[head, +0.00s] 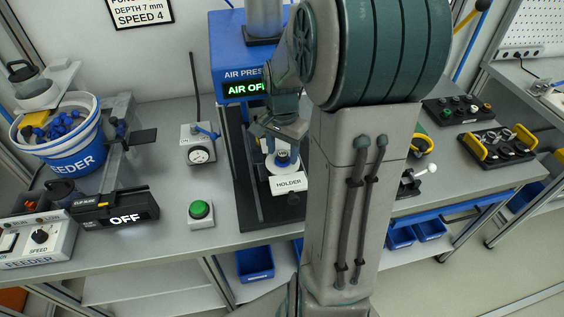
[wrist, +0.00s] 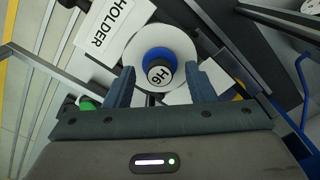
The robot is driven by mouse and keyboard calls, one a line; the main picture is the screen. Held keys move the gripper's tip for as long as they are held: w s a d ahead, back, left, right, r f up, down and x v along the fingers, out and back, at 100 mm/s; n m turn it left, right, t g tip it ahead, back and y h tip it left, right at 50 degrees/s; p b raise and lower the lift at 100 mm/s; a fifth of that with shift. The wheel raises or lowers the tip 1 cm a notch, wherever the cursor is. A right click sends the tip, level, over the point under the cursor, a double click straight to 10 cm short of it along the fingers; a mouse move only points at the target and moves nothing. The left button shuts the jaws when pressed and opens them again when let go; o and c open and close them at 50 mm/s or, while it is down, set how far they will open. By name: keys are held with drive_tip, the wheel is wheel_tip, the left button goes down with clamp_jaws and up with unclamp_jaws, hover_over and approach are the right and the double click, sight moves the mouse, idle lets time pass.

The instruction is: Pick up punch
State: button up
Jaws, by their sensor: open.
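The punch appears to be the blue piece with a round end marked "H6" (wrist: 159,70) in the wrist view. It sits in the white round holder (wrist: 184,48), beside a "HOLDER" label. In the head view the punch (head: 283,159) shows just below my gripper (head: 279,139), under the air press. My gripper (wrist: 160,78) is open in the wrist view, with one finger on each side of the punch and nothing gripped. I cannot tell whether the fingertips reach down to its height. The lower part of the punch is hidden.
The blue air press (head: 228,58), lit "AIR OFF", stands close behind my gripper. A feeder bucket (head: 70,145) stands further left. My arm hides the bench right of the holder.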

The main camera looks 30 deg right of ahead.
clamp_jaws()
drive_tip(key=shift+r, duration=0.1)
